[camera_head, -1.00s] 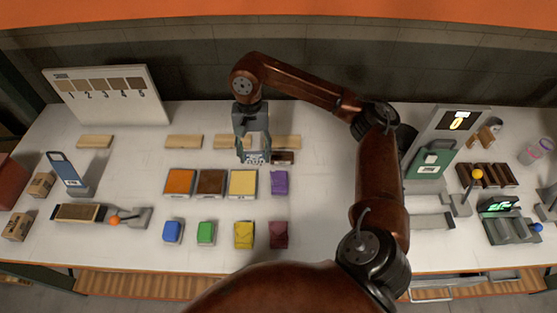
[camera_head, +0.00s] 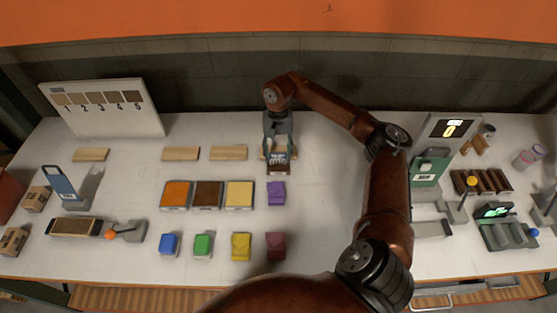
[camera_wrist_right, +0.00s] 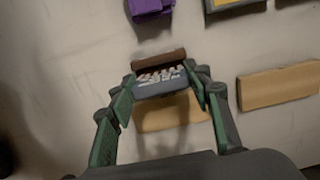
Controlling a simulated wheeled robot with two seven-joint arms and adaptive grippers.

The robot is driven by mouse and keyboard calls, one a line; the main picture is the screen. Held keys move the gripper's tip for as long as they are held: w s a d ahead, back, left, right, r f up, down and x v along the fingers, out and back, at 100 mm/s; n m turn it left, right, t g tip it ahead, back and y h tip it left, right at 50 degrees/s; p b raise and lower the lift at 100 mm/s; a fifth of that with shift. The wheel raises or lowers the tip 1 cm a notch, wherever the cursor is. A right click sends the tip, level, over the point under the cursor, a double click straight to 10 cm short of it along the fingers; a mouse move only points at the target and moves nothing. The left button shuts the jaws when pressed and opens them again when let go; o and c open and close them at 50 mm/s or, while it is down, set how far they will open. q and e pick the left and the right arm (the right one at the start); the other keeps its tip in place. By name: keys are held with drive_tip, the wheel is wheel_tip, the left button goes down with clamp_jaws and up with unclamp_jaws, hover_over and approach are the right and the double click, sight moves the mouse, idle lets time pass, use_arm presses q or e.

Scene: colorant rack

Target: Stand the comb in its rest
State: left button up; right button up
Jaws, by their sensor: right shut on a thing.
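My right gripper (camera_head: 278,150) hangs at the back middle of the table, pointing down. It is shut on the comb (camera_head: 278,156), a grey-blue piece with pale teeth. In the right wrist view the comb (camera_wrist_right: 160,82) sits between the green-padded fingertips (camera_wrist_right: 162,88). The small dark brown rest (camera_head: 278,170) is directly at the comb; its brown edge (camera_wrist_right: 158,61) also shows just beyond the comb in the right wrist view. I cannot tell whether the comb is seated in the rest or just above it. My left gripper is not in view.
Wooden slats (camera_head: 229,152) lie along the back, and one (camera_wrist_right: 172,113) lies under my right gripper. Orange, brown and yellow trays (camera_head: 239,208) and a purple block (camera_head: 277,193) are in front. Bare table lies right of the rest.

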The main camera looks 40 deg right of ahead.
sight(278, 162)
wheel_tip(278, 162, down, 3)
drive_tip(key=shift+d+r, duration=0.15)
drive_tip(key=shift+f, duration=0.6)
drive_tip(key=o, duration=1.1)
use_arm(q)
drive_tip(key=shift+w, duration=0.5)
use_arm(e)
drive_tip(key=shift+o, duration=0.3)
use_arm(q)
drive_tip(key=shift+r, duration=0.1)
use_arm(e)
drive_tip(key=shift+r, duration=0.1)
